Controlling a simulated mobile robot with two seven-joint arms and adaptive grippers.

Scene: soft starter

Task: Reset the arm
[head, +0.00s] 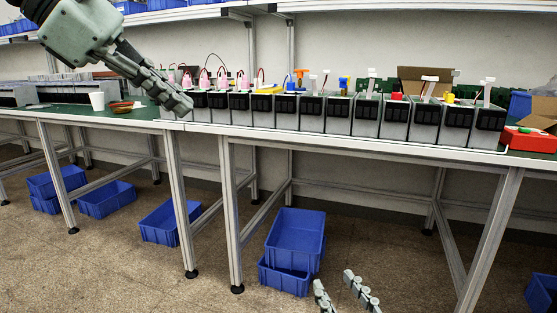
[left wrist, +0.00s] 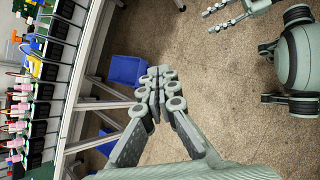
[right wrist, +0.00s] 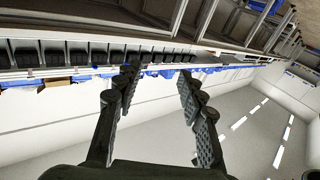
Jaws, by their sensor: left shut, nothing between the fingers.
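My left arm reaches in from the top left of the head view. Its grey-green gripper (head: 183,104) is shut and empty, in front of the left part of the row of soft starter units on the bench. In the left wrist view its fingers (left wrist: 158,84) meet above the floor, apart from the bench. My right gripper (head: 343,292) shows at the bottom of the head view, low in front of the bench. In the right wrist view its two fingers (right wrist: 158,80) stand well apart with nothing between them.
A row of grey and black units (head: 338,113) fills the bench front. A red box (head: 531,141) sits at the right end, a white cup (head: 97,101) at the left. Blue crates (head: 295,232) stand on the floor below.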

